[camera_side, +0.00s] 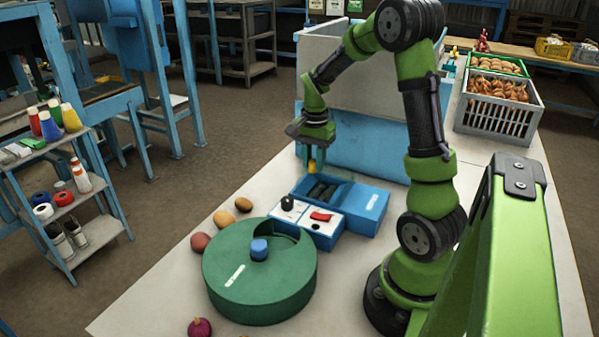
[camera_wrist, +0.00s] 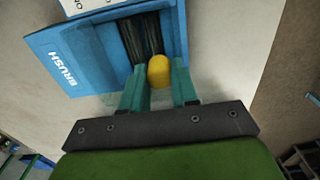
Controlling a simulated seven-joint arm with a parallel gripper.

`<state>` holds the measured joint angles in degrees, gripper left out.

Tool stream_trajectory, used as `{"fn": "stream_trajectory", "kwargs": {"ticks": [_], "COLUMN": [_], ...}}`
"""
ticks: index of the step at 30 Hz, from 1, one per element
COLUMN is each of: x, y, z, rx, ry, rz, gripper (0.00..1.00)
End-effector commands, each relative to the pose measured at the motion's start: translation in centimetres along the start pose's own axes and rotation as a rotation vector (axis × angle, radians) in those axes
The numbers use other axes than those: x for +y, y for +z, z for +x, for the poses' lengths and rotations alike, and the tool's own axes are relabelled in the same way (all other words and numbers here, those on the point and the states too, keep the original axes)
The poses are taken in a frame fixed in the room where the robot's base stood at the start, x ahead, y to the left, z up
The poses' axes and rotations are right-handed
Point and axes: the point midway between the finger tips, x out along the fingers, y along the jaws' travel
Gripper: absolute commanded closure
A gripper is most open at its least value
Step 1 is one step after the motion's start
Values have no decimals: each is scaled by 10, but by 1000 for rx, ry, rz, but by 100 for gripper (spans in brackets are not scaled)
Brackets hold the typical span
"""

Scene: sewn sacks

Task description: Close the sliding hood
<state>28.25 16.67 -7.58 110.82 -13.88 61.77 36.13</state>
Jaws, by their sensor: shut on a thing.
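A low blue machine (camera_side: 370,206), lettered BRUSH in the wrist view (camera_wrist: 68,68), lies on the pale table. Its slot is open and shows a dark bristled brush (camera_side: 318,191), also in the wrist view (camera_wrist: 142,38).
A panel with a black knob (camera_side: 288,203) and red switch (camera_side: 321,216) adjoins the machine. A green drum (camera_side: 258,285) with a blue knob stands in front, with several round vegetables around it. A large grey-and-blue bin (camera_side: 355,145) stands close behind. Crates (camera_side: 500,118) stand back right.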

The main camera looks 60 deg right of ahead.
Motion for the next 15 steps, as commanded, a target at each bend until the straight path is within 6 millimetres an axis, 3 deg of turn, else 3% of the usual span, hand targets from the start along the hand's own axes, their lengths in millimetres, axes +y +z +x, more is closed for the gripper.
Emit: {"fn": "stream_trajectory", "kwargs": {"ticks": [3,13,14,15], "x": [-17,-22,-22,-23], "y": [-1,0,0,0], "z": [-1,-2,-1,-1], "rx": [4,5,5,5], "ry": [-4,-10,-10,-11], "rz": [-1,-4,-5,-5], "gripper": [100,100,70,63]}}
